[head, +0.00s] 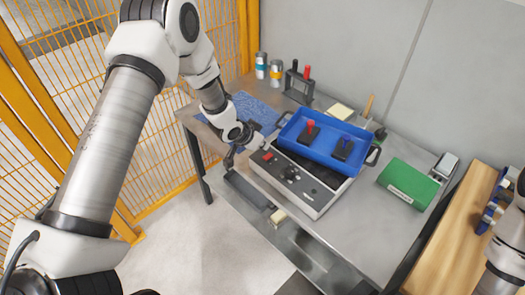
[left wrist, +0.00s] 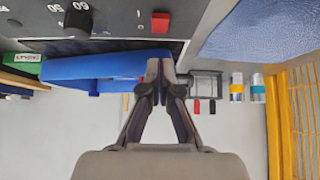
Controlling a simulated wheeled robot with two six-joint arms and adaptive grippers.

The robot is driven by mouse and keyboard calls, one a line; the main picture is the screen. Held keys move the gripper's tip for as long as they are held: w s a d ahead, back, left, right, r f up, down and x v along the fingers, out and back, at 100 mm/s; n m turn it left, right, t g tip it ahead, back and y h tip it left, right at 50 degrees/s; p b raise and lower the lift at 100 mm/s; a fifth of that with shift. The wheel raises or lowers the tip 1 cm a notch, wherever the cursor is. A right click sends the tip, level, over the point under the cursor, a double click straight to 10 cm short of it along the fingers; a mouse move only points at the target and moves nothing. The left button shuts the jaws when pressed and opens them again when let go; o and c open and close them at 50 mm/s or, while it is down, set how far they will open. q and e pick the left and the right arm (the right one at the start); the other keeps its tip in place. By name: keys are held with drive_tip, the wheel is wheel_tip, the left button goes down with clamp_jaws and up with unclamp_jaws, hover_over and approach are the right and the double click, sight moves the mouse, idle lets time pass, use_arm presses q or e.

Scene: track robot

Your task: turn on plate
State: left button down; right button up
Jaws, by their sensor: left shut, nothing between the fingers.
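The plate (head: 318,200) is a grey device with a black control panel on the metal table. Its front left corner carries a red switch (head: 267,156), which also shows at the top of the left wrist view (left wrist: 160,22). A black knob (left wrist: 78,22) sits left of the switch there. My left gripper (head: 229,161) is shut and empty, close to the switch end of the plate. In the left wrist view its fingertips (left wrist: 160,66) are together, below the switch in the picture, with no clear contact visible. I cannot tell whether the switch is pressed. My right gripper is not clearly visible.
A yellow mesh fence (head: 120,80) stands left.

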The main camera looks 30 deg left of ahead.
sight(265, 158)
use_arm(q)
wheel_tip(265, 158, down, 4)
drive_tip(key=shift+s+f+p, duration=0.1)
drive_tip(key=shift+s+p, duration=0.05)
drive_tip(key=shift+p, duration=0.4)
drive_tip(key=shift+f, duration=0.1)
drive_tip(key=shift+f, duration=0.1)
drive_tip(key=shift+f+b, duration=0.45)
drive_tip(key=shift+b, duration=0.2)
drive_tip(key=shift+s+r, duration=0.15)
drive_tip(key=shift+r, duration=0.1)
drive_tip(key=shift+r+p, duration=0.15)
drive_tip(key=shift+p, duration=0.2)
drive_tip(key=shift+r+p, duration=0.35)
drive_tip(key=shift+r, duration=0.2)
